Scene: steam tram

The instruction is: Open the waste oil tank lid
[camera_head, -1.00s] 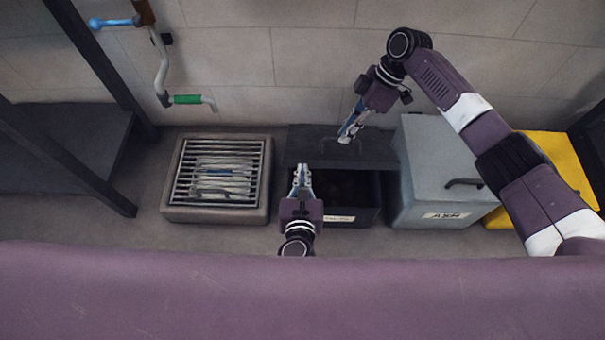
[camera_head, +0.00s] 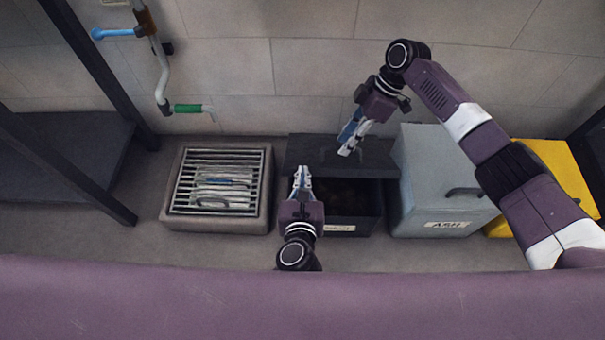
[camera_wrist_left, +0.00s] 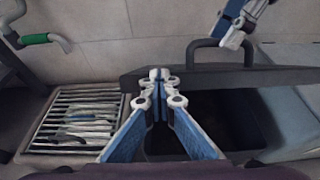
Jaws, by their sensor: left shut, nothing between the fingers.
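The waste oil tank is the dark box (camera_head: 367,222) in the middle of the floor, with a pale label on its front. Its dark lid (camera_head: 300,155) is raised at the back, so the dark inside shows. The lid's handle (camera_wrist_left: 200,50) stands up from its top in the left wrist view. My left gripper (camera_head: 301,172) is shut and empty, at the tank's front left. It also shows in the left wrist view (camera_wrist_left: 158,75). My right gripper (camera_head: 346,150) is over the lid, close to the handle; its fingers look apart, with nothing visible held.
A grey ash box (camera_head: 425,170) stands right of the tank, with a yellow thing (camera_head: 560,165) beyond it. A grated box (camera_head: 218,222) is to the left. A pipe with a green-handled lever (camera_head: 188,108) hangs before the wall. A dark post (camera_head: 85,65) is at left.

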